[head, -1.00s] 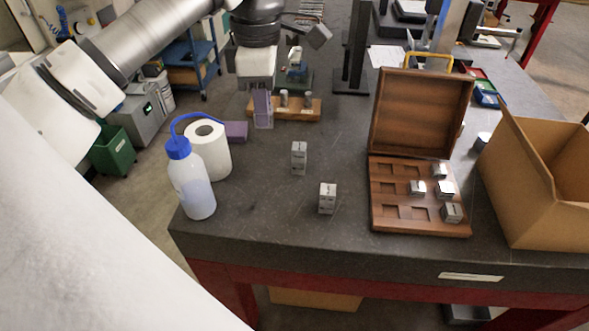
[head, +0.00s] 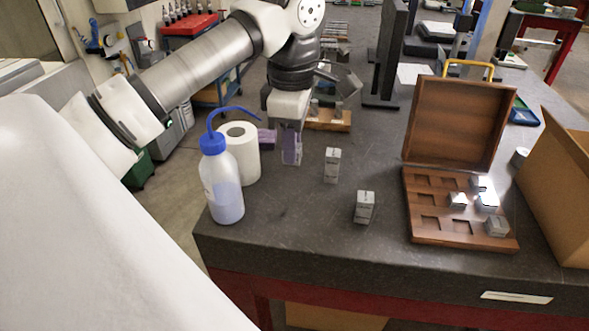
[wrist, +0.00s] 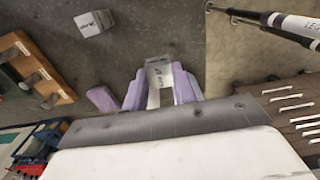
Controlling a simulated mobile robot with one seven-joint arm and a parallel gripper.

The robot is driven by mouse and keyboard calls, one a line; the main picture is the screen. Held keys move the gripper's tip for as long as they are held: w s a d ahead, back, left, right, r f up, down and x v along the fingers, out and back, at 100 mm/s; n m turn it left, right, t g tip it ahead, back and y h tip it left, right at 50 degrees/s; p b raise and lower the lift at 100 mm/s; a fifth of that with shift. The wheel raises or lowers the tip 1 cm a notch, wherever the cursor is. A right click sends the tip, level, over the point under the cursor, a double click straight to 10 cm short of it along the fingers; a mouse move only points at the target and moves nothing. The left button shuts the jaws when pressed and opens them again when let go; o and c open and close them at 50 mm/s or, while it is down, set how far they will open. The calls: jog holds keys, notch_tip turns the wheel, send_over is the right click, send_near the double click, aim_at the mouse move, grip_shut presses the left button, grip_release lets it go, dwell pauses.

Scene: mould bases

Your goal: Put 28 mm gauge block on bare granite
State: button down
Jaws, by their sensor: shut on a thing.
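My gripper (head: 291,148) has purple fingers and is low over the granite table (head: 290,215), left of the two standing gauge blocks. In the wrist view my gripper (wrist: 160,90) is shut on a grey gauge block (wrist: 156,74) with a dark marking too small to read. The head view hides most of this block behind the fingers; I cannot tell whether it touches the granite. One grey gauge block (head: 332,165) stands upright right of my gripper, and another (head: 365,207) stands nearer the front edge. One standing block (wrist: 95,22) shows in the wrist view.
A wash bottle (head: 223,185) and paper roll (head: 243,155) stand left of my gripper. A purple piece (head: 267,137) and wooden stand (head: 328,119) lie behind. An open wooden case (head: 412,226) with several blocks and a cardboard box (head: 562,190) are right. The front middle granite is bare.

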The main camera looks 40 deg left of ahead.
aim_at(292, 207)
notch_tip(292, 207, down, 12)
jog(key=b, duration=0.7)
jog(key=shift+f, duration=0.1)
jog(key=shift+f, duration=0.15)
jog(key=c, duration=1.1)
grip_release()
jog(key=shift+r, duration=0.2)
notch_tip(292, 207, up, 12)
jog(key=p, duration=0.8)
jog(key=shift+r, duration=0.1)
